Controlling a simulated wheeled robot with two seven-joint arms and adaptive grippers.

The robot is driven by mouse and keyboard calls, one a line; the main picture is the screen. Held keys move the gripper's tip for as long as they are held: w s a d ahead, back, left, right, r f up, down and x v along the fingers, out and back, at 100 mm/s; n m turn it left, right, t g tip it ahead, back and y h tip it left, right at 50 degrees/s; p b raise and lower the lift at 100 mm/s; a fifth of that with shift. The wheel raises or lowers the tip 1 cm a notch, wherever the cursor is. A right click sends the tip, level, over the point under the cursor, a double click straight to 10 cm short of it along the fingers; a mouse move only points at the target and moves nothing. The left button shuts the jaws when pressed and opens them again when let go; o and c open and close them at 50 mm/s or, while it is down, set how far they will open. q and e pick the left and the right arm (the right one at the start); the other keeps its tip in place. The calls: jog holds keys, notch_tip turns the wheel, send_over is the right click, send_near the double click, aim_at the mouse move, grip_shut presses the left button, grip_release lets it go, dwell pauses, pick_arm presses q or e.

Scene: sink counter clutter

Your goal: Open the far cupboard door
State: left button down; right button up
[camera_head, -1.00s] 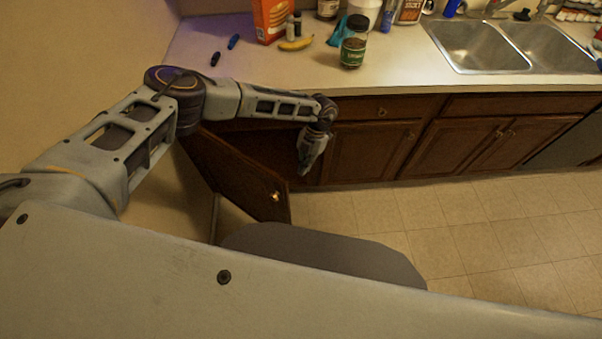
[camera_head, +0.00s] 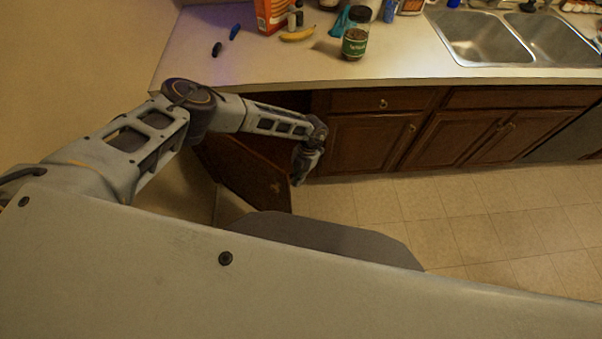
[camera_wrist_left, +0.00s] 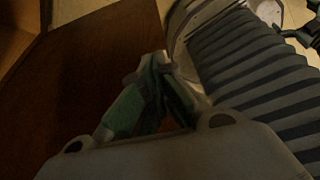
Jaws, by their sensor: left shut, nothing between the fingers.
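The far cupboard door (camera_head: 248,172) stands swung open from the left end of the dark wooden cabinets, with its knob (camera_head: 277,187) near its free edge. My left gripper (camera_head: 298,176) points down at the free edge of the door, on the side of the cupboard opening. In the left wrist view, the fingers (camera_wrist_left: 153,62) are together and empty in front of the brown door panel (camera_wrist_left: 85,75). I cannot tell whether they touch it. My left forearm hides the top of the cupboard opening. My right gripper is not in view.
The counter (camera_head: 285,65) above holds a green-labelled jar (camera_head: 355,42), a banana (camera_head: 298,35), an orange box (camera_head: 272,12) and a sink (camera_head: 480,40). Closed cupboards continue to the right. A wall is at the left. The tiled floor (camera_head: 440,215) is clear.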

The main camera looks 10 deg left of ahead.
pick_arm(q)
jog(key=shift+s+a+p, duration=0.3)
jog(key=shift+s+p, duration=0.05)
jog(key=shift+s, duration=0.35)
jog(key=shift+s+a+p, duration=0.3)
jog(key=shift+s+p, duration=0.05)
jog(key=shift+s, duration=0.35)
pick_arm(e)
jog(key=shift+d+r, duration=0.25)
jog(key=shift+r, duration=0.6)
pick_arm(q)
jog(key=shift+s, duration=0.1)
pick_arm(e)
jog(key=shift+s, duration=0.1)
